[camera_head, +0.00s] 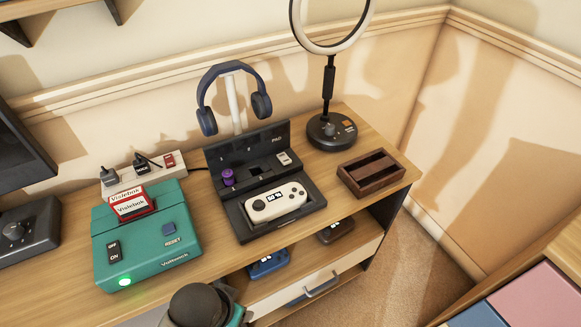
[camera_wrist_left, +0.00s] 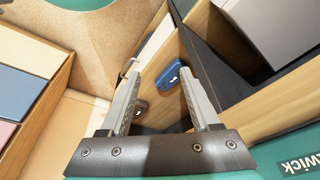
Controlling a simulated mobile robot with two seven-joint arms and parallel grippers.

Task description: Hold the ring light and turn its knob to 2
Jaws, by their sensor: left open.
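The ring light (camera_head: 329,85) stands upright at the back right of the wooden desk, its white ring partly cut off by the top edge. The knob's setting is too small to read. My left gripper (camera_wrist_left: 160,73) is open and empty in the left wrist view, with the desk's side and shelf beyond its fingers. It is well away from the ring light, which the wrist view does not show. My right gripper is in neither view.
Left of the ring light are headphones on a stand (camera_head: 235,95), a black console dock (camera_head: 240,222) with a white controller, and a teal console (camera_head: 148,238). A brown wooden tray (camera_head: 371,174) sits just in front of the base. Controllers (camera_head: 268,264) lie on the shelf below.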

